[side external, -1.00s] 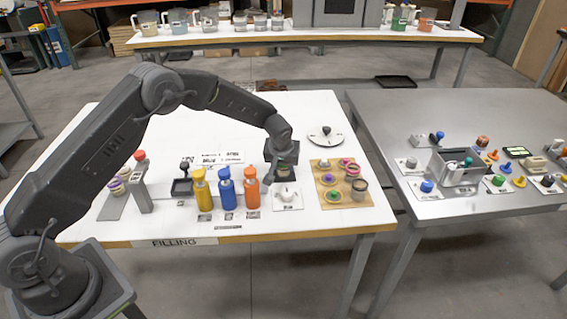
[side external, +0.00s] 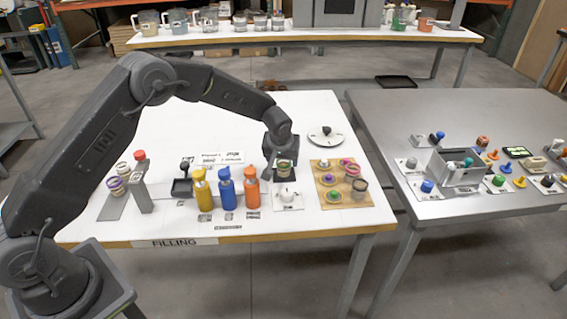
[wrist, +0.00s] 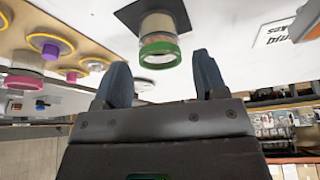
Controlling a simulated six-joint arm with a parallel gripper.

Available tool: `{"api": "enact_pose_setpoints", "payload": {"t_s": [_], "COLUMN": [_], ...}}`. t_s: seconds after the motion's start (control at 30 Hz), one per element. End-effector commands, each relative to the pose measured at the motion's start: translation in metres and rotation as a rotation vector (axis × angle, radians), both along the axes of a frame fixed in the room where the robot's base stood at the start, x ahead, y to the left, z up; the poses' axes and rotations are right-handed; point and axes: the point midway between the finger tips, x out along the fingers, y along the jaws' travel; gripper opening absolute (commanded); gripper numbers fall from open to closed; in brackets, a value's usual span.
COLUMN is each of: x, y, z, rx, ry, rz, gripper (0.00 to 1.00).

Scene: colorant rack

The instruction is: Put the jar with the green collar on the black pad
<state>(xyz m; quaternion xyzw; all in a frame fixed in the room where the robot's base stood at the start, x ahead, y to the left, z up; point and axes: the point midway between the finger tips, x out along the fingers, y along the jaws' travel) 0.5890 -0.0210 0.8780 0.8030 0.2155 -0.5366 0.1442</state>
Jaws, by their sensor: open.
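The jar with the green collar (wrist: 158,52) stands on the black pad (wrist: 128,14) in the wrist view, beyond my fingertips. In the side view the jar (side external: 284,168) is just below my gripper (side external: 280,154), and the dark pad (side external: 276,178) shows around its base. My gripper (wrist: 164,78) is open, its two fingers apart with nothing held between them. The jar looks upright and clear of the fingers.
A wooden board (side external: 331,201) with several jars and coloured rings lies to the right. Yellow, blue and orange bottles (side external: 227,195) stand to the left. A white plate with a knob (side external: 287,197) is in front, and a round dial (side external: 325,135) behind.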

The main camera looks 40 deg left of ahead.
Motion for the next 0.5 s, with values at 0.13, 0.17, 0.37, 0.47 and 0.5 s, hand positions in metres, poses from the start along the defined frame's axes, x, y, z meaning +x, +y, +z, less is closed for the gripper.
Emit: {"api": "enact_pose_setpoints", "payload": {"t_s": [0.13, 0.17, 0.37, 0.47, 0.5], "x": [-0.011, -0.013, -0.024, -0.028, -0.029], "y": [-0.007, -0.008, -0.015, -0.016, -0.017], "z": [0.033, 0.039, 0.070, 0.078, 0.081], "rx": [-0.001, 0.000, 0.000, 0.001, 0.000], "ry": [-0.004, -0.004, -0.002, -0.001, 0.000], "rz": [-0.001, -0.001, -0.002, -0.001, -0.001], "gripper": [0.66, 0.66, 0.66, 0.66, 0.66]}}
